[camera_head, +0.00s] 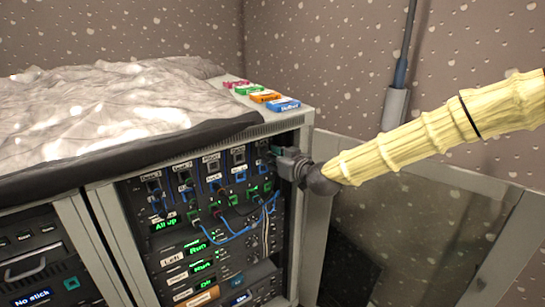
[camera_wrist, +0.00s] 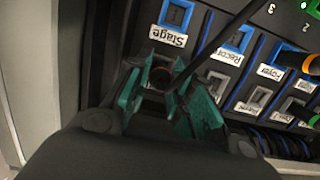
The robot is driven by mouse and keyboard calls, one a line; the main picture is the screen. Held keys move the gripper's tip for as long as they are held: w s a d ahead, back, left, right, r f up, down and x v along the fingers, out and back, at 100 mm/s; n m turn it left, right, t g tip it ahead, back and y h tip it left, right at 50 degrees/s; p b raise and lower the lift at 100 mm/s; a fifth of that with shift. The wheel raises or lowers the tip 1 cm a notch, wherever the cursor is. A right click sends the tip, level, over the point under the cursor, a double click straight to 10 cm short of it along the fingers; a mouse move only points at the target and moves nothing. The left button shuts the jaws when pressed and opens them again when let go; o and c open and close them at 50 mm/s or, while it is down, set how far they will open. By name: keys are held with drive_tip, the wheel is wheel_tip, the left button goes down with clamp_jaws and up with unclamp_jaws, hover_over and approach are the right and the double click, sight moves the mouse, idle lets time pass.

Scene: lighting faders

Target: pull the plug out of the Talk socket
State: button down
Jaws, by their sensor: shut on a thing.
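My gripper (camera_head: 279,153) is at the upper right of the patch rack, close against the panel. In the wrist view its teal fingertips (camera_wrist: 168,95) are closed around a dark plug (camera_wrist: 161,76), mostly hidden between them. A thin black cable (camera_wrist: 222,42) runs from beside the fingers toward the upper right. I cannot read a Talk label; its socket seems hidden behind the gripper, and I cannot tell whether the plug is still seated. The Stage label (camera_wrist: 167,37) and its blue-framed socket (camera_wrist: 176,13) show just above the fingertips, upside down.
Record (camera_wrist: 226,56) and Foyer (camera_wrist: 270,72) labels show to the right in the wrist view. Blue patch cables (camera_head: 232,238) loop across the lower rack. Coloured small boxes (camera_head: 265,97) sit on the cabinet top. The cabinet's side frame (camera_head: 300,200) is close to my gripper.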

drive_tip(key=shift+s+d, duration=0.15)
drive_tip(key=shift+f+v, duration=0.15)
drive_tip(key=shift+v, duration=0.9)
drive_tip(key=shift+f+v, duration=0.2)
drive_tip(key=shift+v, duration=0.8)
